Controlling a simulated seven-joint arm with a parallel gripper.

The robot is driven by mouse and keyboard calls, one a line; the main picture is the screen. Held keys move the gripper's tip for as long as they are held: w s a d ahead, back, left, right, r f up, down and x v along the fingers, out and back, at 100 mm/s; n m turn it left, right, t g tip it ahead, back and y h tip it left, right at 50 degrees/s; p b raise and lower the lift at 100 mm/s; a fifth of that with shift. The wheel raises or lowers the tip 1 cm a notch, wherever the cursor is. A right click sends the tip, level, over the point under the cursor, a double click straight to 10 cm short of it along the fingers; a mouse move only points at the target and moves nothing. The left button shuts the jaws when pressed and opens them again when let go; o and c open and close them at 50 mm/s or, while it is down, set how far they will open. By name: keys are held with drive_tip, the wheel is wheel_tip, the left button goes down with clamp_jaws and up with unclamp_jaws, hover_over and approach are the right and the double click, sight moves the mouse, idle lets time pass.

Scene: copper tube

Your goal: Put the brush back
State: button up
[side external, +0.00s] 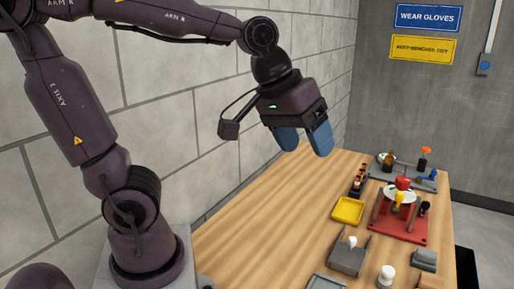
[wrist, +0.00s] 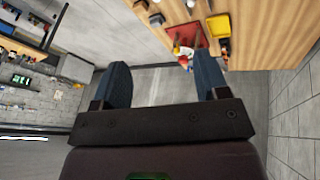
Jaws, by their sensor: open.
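My gripper (side external: 305,141) is open and empty, held high above the left back part of the wooden bench (side external: 275,205), well away from the tools. Its two blue fingers stand wide apart in the wrist view (wrist: 163,78). I cannot make out for sure which thing is the brush. A yellow-handled item (side external: 398,201) is at the red stand (side external: 405,229), and an orange-topped item (side external: 425,152) stands upright at the back. The red stand also shows in the wrist view (wrist: 174,42), partly behind a finger.
A yellow tray (side external: 347,211) lies left of the red stand. A grey block (side external: 348,258) and a white knob-like piece (side external: 387,275) are near the front. A dark rack (side external: 358,181) stands behind the tray. The bench's left half is clear, beside a block wall (side external: 200,120).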

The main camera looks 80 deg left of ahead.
drive_tip(key=s+a+f+m+y, duration=0.1)
drive_tip(key=s+m, duration=0.4)
drive_tip(key=s, duration=0.2)
drive_tip(key=shift+s+a+f, duration=0.15)
drive_tip(key=shift+s+f, duration=0.05)
idle(0.8)
